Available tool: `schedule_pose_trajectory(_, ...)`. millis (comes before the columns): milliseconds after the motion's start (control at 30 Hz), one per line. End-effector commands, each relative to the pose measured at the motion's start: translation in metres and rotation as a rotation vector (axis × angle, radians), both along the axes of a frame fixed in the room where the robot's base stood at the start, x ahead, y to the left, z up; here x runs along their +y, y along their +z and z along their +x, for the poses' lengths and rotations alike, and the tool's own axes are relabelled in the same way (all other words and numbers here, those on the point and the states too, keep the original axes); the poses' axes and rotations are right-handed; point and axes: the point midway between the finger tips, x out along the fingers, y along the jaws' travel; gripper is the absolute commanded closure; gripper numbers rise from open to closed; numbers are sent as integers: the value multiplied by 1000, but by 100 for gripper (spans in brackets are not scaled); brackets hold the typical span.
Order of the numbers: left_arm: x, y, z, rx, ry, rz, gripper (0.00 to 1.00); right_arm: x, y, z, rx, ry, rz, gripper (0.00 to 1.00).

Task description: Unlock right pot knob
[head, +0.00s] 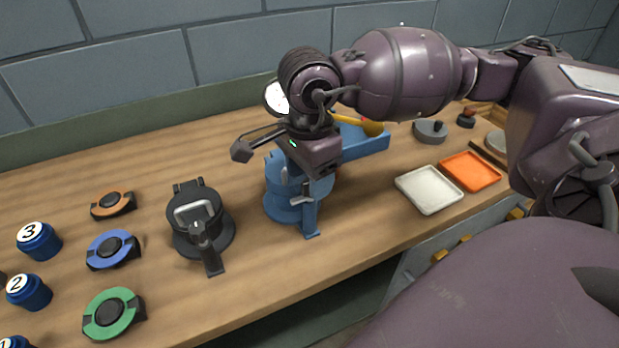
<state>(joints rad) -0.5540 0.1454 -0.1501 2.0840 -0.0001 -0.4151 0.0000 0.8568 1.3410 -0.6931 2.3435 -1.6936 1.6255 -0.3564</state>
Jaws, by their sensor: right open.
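The blue pot (283,210) stands upright on the wooden bench near the middle of the view, with a latch arm running down its front side. A black pot (187,240) with a handle and a similar front arm stands to its left. My right gripper (307,192) points down over the blue pot's front right side, close to its latch and knob area. It is open, with nothing clearly between the fingers. The knob itself is mostly hidden by the gripper, and I cannot tell whether they touch. My left gripper is not in view.
Orange (113,204), blue (113,250) and green (113,314) ring parts and numbered blue cylinders (39,241) lie at left. A blue bin (365,142) stands behind the pot. White (429,190) and orange (470,171) trays lie at right. The bench's front edge is near.

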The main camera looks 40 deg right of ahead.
Motion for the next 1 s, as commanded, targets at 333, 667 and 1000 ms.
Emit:
schedule_pose_trajectory(333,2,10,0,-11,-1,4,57,0,65,0,-6,0,0,43)
schedule_pose_trajectory(667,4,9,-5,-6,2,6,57,0,95,0,0,0,-1,43)
schedule_pose_trajectory(1000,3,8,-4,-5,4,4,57,0,95,0,1,1,-1,43)
